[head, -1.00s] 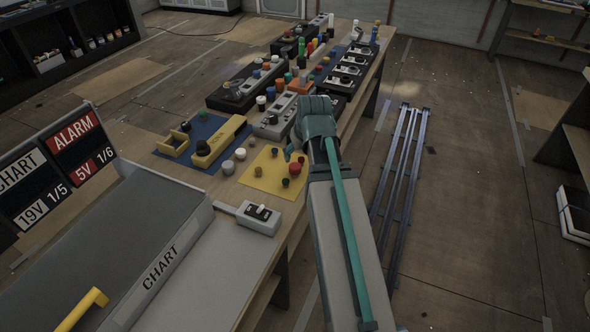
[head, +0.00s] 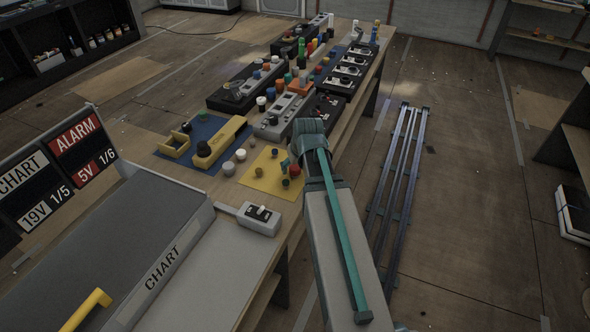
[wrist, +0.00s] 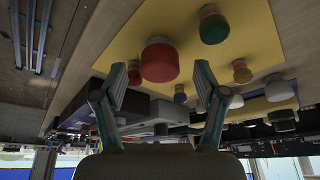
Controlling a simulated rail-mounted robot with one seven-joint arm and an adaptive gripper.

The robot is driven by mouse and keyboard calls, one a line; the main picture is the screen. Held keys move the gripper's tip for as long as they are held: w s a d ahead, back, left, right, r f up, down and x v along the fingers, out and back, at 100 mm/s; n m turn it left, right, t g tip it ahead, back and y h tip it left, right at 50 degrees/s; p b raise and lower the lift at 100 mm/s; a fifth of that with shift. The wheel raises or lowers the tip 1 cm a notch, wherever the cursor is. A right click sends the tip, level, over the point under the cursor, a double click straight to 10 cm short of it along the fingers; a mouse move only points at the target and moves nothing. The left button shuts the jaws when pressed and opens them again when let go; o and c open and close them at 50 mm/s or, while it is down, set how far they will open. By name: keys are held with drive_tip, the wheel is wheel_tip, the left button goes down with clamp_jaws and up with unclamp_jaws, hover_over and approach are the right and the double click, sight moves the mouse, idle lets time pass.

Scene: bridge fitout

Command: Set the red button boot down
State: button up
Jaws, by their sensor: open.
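The red button boot (wrist: 160,62) is a round red cap with a paler rim. In the wrist view it sits at the yellow mat (wrist: 125,45), between and just beyond my fingertips. My gripper (wrist: 161,84) is open, one finger on each side, with visible gaps to the boot. In the head view my gripper (head: 293,160) is low over the right edge of the yellow mat (head: 262,183), partly hidden by my own arm. A small red patch shows beside it there; I cannot tell whether it is the boot.
A green cap (wrist: 213,27) stands close to the red boot, with a gold cap (wrist: 242,73) and other small caps nearby. In the head view a grey switch box (head: 259,219) lies in front of the mat. Button panels (head: 285,112) crowd the bench behind.

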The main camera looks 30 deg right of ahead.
drive_tip(key=shift+x, duration=1.4)
drive_tip(key=shift+c, duration=0.2)
drive_tip(key=c, duration=1.1)
drive_tip(key=shift+r, duration=0.2)
